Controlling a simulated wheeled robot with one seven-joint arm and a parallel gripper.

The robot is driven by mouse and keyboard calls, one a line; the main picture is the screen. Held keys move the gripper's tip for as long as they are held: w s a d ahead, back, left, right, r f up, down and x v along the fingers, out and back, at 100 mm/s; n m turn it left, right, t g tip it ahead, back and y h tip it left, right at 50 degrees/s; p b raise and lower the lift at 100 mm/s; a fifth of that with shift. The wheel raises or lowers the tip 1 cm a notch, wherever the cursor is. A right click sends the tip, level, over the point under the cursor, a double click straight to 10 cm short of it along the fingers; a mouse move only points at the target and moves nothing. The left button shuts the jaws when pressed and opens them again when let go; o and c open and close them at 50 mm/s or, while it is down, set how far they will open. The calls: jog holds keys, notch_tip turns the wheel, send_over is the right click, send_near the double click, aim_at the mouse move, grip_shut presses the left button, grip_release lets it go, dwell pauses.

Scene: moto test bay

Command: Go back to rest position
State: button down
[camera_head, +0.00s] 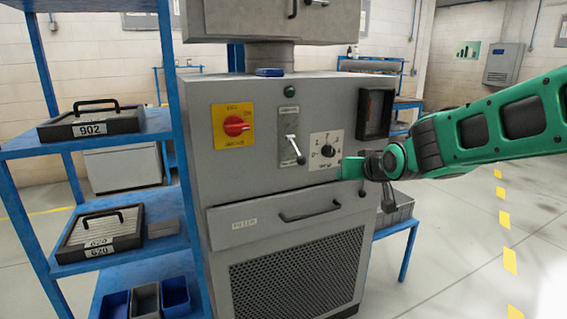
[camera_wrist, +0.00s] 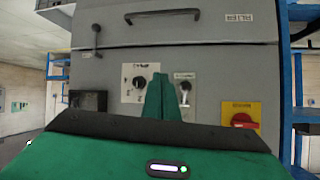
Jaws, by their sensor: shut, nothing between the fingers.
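My green gripper (camera_head: 352,168) reaches in from the right in front of the grey machine's control panel, near the lower right of the dial (camera_head: 328,150). In the wrist view my gripper (camera_wrist: 162,90) has its fingers together, with nothing seen between them. That view shows the panel upside down, with the dial (camera_wrist: 140,82) left of the fingers and the small lever (camera_wrist: 185,88) just right of them. I cannot tell whether the fingertips touch the panel.
The machine (camera_head: 260,180) has a red knob (camera_head: 236,126), a dark window (camera_head: 375,113) and a closed drawer (camera_head: 272,218) with a handle. A blue shelf (camera_head: 25,145) with labelled cases stands at left. Behind my arm at right is a blue table (camera_head: 398,226); open floor lies farther right.

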jog(key=s+d+f+m+g+h, duration=0.2)
jog(key=s+d+f+g+h, duration=0.3)
jog(key=s+d, duration=0.7)
jog(key=s+d+f+m+g+y, duration=0.1)
jog(key=s+d+f+g, duration=0.1)
jog(key=s, duration=0.7)
jog(key=s+d+f+m+g+y, duration=0.1)
jog(key=s+d+f+m+g, duration=0.1)
jog(key=s, duration=0.8)
jog(key=s+d+f+m+g+y, duration=0.1)
jog(key=s+d+f+m+g, duration=0.1)
jog(key=s, duration=0.8)
jog(key=shift+d+f+g, duration=0.15)
jog(key=shift+f+g, duration=0.45)
jog(key=shift+f, duration=0.25)
